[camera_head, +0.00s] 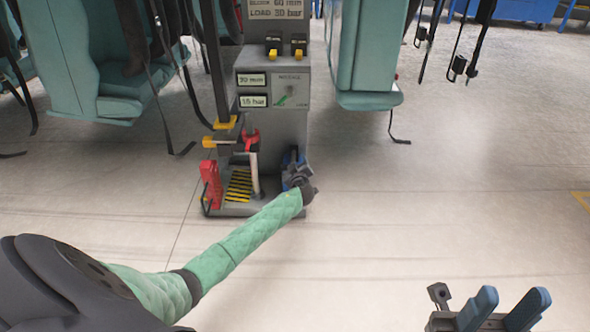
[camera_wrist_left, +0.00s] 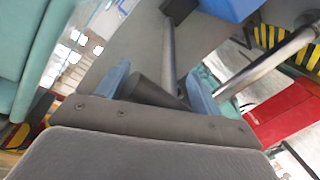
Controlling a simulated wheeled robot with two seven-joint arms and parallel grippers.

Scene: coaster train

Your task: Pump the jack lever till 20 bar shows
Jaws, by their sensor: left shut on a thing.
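The grey jack unit (camera_head: 290,128) stands ahead. Its lower display (camera_head: 252,101) seems to read 15 bar; the upper one (camera_head: 251,79) shows a millimetre figure, perhaps 30. My left gripper (camera_head: 293,160) is at the unit's lower right side, its arm reaching in from the left. In the left wrist view, its blue fingers (camera_wrist_left: 158,88) are shut around the black grip (camera_wrist_left: 150,92) of the jack lever, whose metal rod (camera_wrist_left: 168,50) runs beyond. In the head view the lever is mostly hidden by the gripper. My right gripper (camera_head: 502,308) is open and empty at the bottom right.
A red jack part (camera_head: 211,184) and a black-yellow striped plate (camera_head: 239,185) are on the unit's base. A sign above (camera_head: 276,10) reads load 30 bar. Teal seats (camera_head: 85,65) with hanging straps flank the unit.

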